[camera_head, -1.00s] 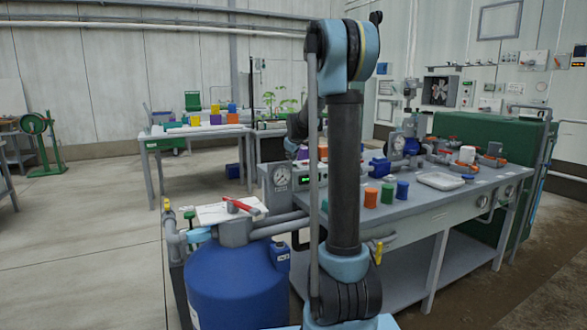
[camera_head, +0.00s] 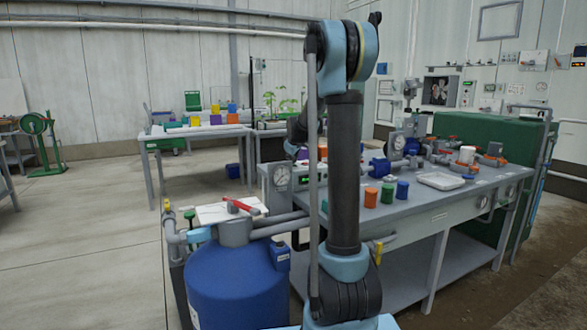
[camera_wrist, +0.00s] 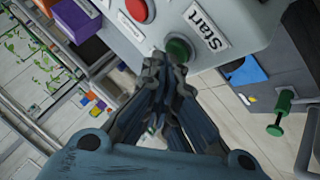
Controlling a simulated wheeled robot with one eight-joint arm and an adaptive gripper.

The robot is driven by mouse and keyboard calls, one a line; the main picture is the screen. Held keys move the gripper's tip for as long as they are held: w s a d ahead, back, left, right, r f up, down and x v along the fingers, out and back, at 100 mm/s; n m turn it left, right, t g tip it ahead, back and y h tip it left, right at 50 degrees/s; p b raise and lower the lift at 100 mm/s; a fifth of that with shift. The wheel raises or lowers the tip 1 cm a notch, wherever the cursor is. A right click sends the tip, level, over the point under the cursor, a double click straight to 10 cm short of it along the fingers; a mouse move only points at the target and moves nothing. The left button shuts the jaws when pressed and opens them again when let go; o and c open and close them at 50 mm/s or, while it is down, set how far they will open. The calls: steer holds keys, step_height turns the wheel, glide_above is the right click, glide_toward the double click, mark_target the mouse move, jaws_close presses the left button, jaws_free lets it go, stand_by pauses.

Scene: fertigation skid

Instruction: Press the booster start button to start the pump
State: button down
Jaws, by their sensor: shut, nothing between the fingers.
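The green start button (camera_wrist: 179,49) sits on a light grey control box (camera_wrist: 232,14), beside a white label reading "Start" (camera_wrist: 207,29). A red button (camera_wrist: 137,10) is on the same face, to the upper left. My gripper (camera_wrist: 163,66) is shut and empty, its fingertips right at the lower left edge of the green button. I cannot tell whether they touch it. In the head view my arm hides the gripper and both buttons. A grey box with a green display (camera_head: 308,179) shows there beside my arm.
In the wrist view, a purple block (camera_wrist: 75,20) lies left of the box and a green-handled valve (camera_wrist: 279,112) to the right. In the head view, a blue tank (camera_head: 236,285) stands close in front, and colored cups (camera_head: 387,193) stand on the grey bench.

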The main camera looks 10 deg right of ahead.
steer(key=shift+f, duration=0.25)
steer(key=shift+r, duration=0.15)
stand_by(0.5)
steer(key=shift+r, duration=0.65)
steer(key=shift+r, duration=0.1)
steer(key=shift+r, duration=2.4)
steer(key=shift+s, duration=0.1)
